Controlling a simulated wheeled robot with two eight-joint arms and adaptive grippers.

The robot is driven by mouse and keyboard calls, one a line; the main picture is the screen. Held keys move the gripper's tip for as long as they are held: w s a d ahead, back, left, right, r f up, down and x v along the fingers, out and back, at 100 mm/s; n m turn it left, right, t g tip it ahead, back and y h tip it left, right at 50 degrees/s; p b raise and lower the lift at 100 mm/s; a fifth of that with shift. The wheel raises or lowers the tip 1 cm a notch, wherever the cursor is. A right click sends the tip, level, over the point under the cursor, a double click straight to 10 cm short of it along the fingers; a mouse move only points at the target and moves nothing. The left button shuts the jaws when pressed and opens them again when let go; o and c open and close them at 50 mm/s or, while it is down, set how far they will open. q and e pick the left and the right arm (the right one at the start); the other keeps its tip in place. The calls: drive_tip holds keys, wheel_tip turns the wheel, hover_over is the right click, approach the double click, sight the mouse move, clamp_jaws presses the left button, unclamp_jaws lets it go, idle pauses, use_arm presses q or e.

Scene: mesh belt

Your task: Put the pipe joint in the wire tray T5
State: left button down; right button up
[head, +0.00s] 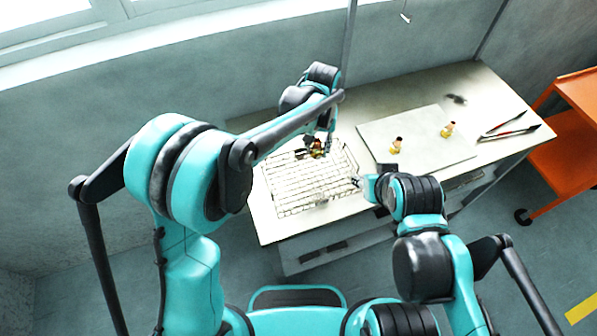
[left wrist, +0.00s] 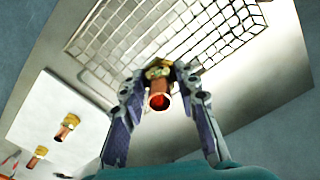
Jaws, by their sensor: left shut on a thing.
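My left gripper (head: 318,146) is shut on a brass and copper pipe joint (head: 316,152) above the far right part of the wire tray (head: 290,205). In the left wrist view the pipe joint (left wrist: 159,92) sits between the two fingers of the left gripper (left wrist: 158,80), copper end toward the camera, brass end away. The wire tray (left wrist: 125,40) shows beyond it; I cannot tell the height between them. No label T5 can be read. My right gripper (head: 357,182) is at the tray's right edge, too small to tell its opening.
A pale board (head: 430,152) right of the tray carries two more pipe joints, one near (head: 396,146) and one farther right (head: 447,130). Red-handled tools (head: 508,132) lie at the table's right end. An orange cart (head: 565,150) stands beyond.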

use_arm(q)
drive_tip(key=b, duration=0.1)
hover_over(292, 183)
wheel_tip(292, 183, down, 5)
drive_tip(key=shift+d+f, duration=0.1)
drive_tip(key=shift+f+b, duration=0.75)
drive_tip(key=shift+f, duration=1.2)
drive_tip(key=shift+f, duration=0.1)
drive_tip(key=c, duration=1.1)
unclamp_jaws()
drive_tip(key=shift+c, duration=0.2)
